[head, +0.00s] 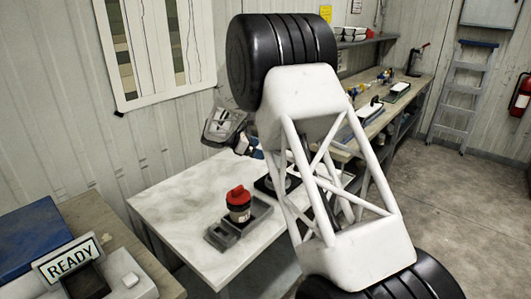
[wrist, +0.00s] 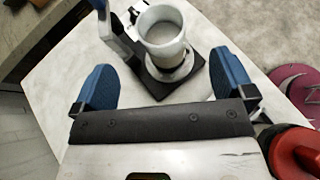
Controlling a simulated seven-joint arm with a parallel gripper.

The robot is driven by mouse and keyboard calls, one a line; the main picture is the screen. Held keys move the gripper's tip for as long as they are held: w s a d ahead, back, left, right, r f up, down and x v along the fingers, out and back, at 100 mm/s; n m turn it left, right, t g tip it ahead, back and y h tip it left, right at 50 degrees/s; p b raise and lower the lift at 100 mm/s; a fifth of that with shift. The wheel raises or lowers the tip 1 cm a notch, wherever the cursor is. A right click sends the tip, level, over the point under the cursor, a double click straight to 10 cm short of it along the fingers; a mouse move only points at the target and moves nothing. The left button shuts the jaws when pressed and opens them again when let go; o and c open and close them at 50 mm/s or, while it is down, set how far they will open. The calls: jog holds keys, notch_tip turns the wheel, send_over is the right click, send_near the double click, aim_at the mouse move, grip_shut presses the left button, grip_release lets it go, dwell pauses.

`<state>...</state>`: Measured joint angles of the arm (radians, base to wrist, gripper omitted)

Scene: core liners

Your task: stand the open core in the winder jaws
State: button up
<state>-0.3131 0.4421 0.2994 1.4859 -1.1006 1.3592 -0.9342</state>
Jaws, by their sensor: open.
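The open core (wrist: 148,52), a pale hollow tube with its open end up, stands upright in the wrist view. It is at the winder, a black square plate (wrist: 158,88) with pale round and block-like parts around the tube's foot. How the jaws meet the core is not clear. My gripper (wrist: 163,82) is open, its two blue fingers apart on the near side of the core, with nothing visible between them. In the head view my gripper's blue fingertip (head: 242,146) shows above the table, and the winder's black plate (head: 264,186) is partly hidden by my arm.
A red-capped dark jar (head: 239,205) sits in a grey holder (head: 222,237) on the pale marble table (head: 165,205), and its red cap shows close to my gripper in the wrist view (wrist: 298,150). A READY sign (head: 72,258) stands at lower left. The table's left part is clear.

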jog(key=shift+v, duration=0.9)
jog(key=s+d+r+m+g+y, duration=0.1)
jog(key=s+d+r+m+y, duration=0.25)
jog(key=s, duration=0.55)
jog(key=s+d+r+m, duration=0.3)
jog(key=s+d+r, duration=0.25)
jog(key=s, duration=0.45)
jog(key=s+d+r+m+g+y, duration=0.1)
jog(key=s+d+r+m+y, duration=0.25)
jog(key=s, duration=0.55)
jog(key=s+d+m+y, duration=0.1)
jog(key=s+m, duration=0.2)
jog(key=s, duration=0.8)
jog(key=s+d+m+t+y, duration=0.1)
jog(key=s+m, duration=0.3)
jog(key=s, duration=0.7)
jog(key=s+d+f+m+t+y, duration=0.1)
jog(key=s+m+y, duration=0.2)
jog(key=s, duration=0.9)
jog(key=shift+f, duration=0.15)
